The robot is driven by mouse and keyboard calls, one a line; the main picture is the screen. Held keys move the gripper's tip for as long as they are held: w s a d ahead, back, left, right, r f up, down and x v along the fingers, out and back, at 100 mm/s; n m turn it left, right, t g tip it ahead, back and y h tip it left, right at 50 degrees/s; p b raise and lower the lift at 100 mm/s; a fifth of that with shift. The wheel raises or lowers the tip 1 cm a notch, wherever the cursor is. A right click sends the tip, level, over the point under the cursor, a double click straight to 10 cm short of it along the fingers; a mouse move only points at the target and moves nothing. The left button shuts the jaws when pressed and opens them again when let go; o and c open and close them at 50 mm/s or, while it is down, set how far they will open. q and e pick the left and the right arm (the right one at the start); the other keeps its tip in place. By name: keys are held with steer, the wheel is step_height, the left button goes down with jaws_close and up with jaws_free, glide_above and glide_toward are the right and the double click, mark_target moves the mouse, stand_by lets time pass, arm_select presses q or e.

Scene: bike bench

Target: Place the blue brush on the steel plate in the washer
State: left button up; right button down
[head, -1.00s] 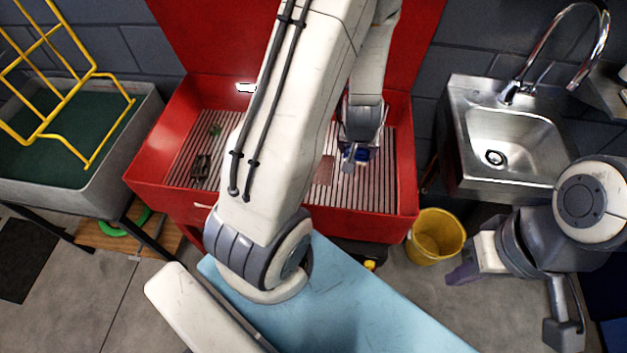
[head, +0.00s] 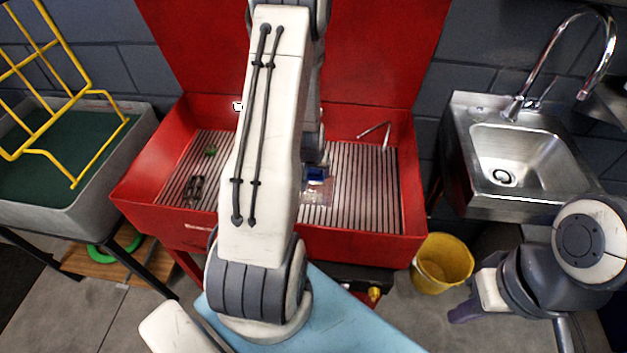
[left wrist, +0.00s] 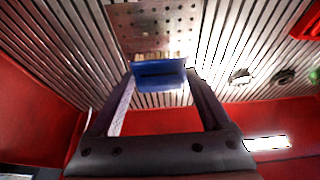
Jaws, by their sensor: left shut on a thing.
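My left gripper (head: 315,174) is shut on the blue brush (head: 315,173) inside the red washer (head: 365,240). The brush also shows between the fingers in the left wrist view (left wrist: 160,73). The steel plate (left wrist: 155,27), with small holes, lies on the ribbed washer floor just beyond the brush in that view. In the head view the plate (head: 317,194) is partly hidden by my left arm. I cannot tell whether the brush touches the plate.
A bent metal spout (head: 376,132) stands at the back of the washer. Small dark parts (head: 194,188) and a green item (head: 210,151) lie at its left. A yellow bucket (head: 442,262) and a steel sink (head: 520,160) are to the right.

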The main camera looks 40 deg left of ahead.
mark_target(313, 178)
arm_select(q)
step_height(313, 178, down, 4)
steer(key=shift+r, duration=0.1)
steer(key=shift+f, duration=0.25)
steer(key=o, duration=1.2)
steer(key=shift+r, duration=0.1)
steer(key=shift+r, duration=0.1)
